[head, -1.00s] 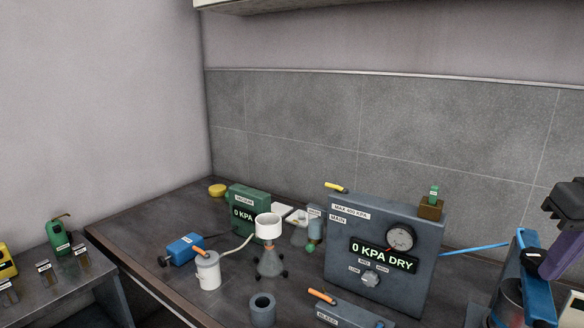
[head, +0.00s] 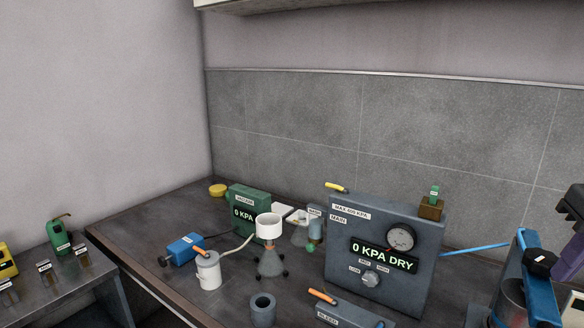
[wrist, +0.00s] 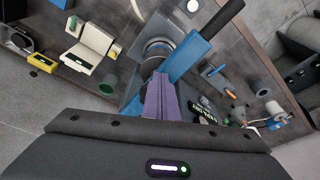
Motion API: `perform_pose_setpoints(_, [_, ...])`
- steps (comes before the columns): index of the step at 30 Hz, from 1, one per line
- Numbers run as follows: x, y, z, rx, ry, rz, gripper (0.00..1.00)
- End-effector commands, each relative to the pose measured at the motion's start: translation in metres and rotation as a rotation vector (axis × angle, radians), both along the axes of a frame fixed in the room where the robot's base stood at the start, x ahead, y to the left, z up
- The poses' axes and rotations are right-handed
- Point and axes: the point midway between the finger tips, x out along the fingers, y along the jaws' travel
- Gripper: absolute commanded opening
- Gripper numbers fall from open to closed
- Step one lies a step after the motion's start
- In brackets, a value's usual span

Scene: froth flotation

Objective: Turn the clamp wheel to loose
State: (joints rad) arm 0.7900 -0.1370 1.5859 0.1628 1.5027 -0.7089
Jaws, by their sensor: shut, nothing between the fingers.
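A blue clamp frame (head: 536,275) stands at the right edge of the bench, around a dark cylinder (head: 511,300). In the wrist view its blue bar (wrist: 203,45) runs diagonally past a grey round body (wrist: 158,47). I cannot pick out the clamp wheel clearly; my gripper may hide it. My gripper (head: 532,258) has purple fingers, closed together and empty, at the upper part of the blue frame. In the wrist view the closed fingers (wrist: 158,80) overlap the blue bar; I cannot tell whether they touch it.
A grey control box (head: 345,265) reading "0 KPA DRY" stands left of the clamp. A blue hose or rod (head: 474,248) runs between them. A bleed block (head: 345,315), grey ring (head: 262,307) and funnel flask (head: 270,250) stand further left. Bare bench (head: 130,238) lies at far left.

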Motion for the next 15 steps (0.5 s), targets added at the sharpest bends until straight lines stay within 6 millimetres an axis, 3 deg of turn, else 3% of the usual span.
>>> perform_pose_setpoints(15, [0.0013, -0.0109, 0.0001, 0.000, -0.002, 0.001, 0.00])
